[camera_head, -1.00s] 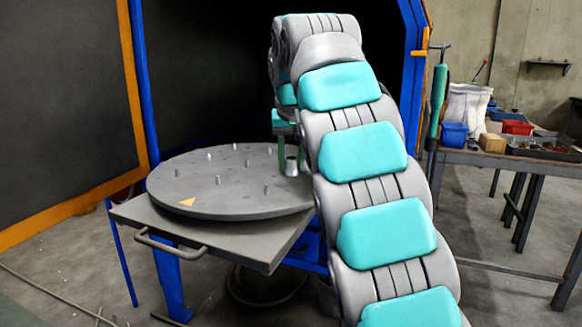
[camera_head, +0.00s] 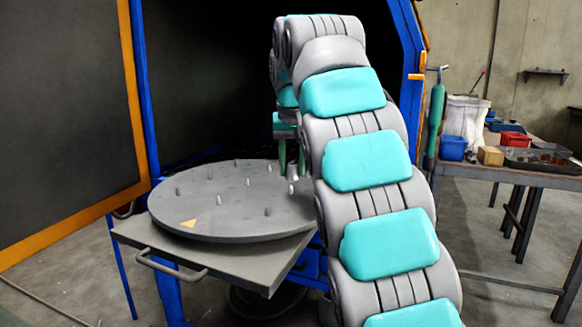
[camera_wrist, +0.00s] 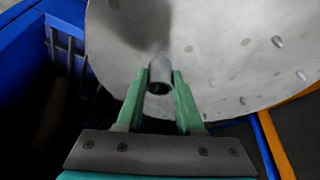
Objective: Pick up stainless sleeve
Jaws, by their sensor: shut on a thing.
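The stainless sleeve (camera_wrist: 160,72) is a short, shiny metal tube with a dark open end facing the wrist camera. My gripper (camera_wrist: 159,77) is shut on it, with one green finger on each side. In the head view my gripper (camera_head: 291,166) hangs over the right edge of the grey round turntable (camera_head: 215,215). The sleeve (camera_head: 293,173) shows small between the fingertips, just above a short peg (camera_head: 291,188). It looks clear of the turntable. My arm hides the area to the right.
Several short upright pegs (camera_head: 220,199) stand on the turntable, which rests on a grey platform with a handle (camera_head: 170,268). A blue and orange cabinet frame surrounds it. At right, a workbench (camera_head: 500,172) holds a blue bin (camera_head: 453,148) and a red bin (camera_head: 514,140).

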